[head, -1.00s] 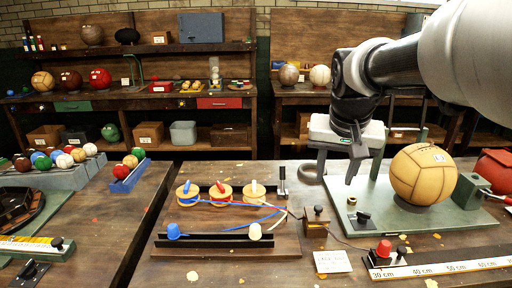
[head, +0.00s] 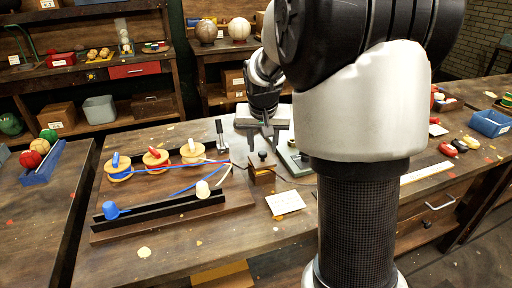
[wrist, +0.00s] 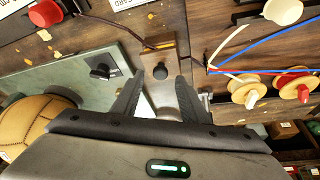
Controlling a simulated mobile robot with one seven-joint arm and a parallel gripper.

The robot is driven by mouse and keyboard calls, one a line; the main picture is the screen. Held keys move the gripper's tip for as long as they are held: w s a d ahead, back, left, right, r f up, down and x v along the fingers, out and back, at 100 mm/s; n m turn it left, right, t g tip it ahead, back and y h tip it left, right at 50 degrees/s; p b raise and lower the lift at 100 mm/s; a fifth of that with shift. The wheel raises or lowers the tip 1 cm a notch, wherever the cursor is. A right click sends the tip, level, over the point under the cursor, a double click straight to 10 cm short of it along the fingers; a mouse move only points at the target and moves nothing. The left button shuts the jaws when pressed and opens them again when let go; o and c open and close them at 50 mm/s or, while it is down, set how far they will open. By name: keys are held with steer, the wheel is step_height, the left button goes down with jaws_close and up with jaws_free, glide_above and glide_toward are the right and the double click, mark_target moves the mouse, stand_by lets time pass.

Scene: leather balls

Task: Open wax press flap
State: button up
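I take the small wooden box with a dark round knob (head: 262,172) to be the wax press; no label on it is readable. It stands on the table right of the spool board, with a cord running from it. In the wrist view the box (wrist: 152,52) lies just beyond my fingertips, its knob (wrist: 160,72) near the gap between them. I cannot tell which part is the flap. My gripper (wrist: 160,80) is open, fingers apart with nothing gripped. In the head view my gripper (head: 264,138) hangs just behind and above the box.
A board with several thread spools (head: 155,160) and a black rail (head: 160,208) is left of the box. A green plate (wrist: 90,75) with a black knob and a tan leather ball (wrist: 35,125) are beside my gripper. A white card (head: 285,202) lies in front.

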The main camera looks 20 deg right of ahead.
mark_target(262, 157)
steer(key=shift+x, duration=1.35)
jaws_close()
steer(key=shift+r, duration=0.15)
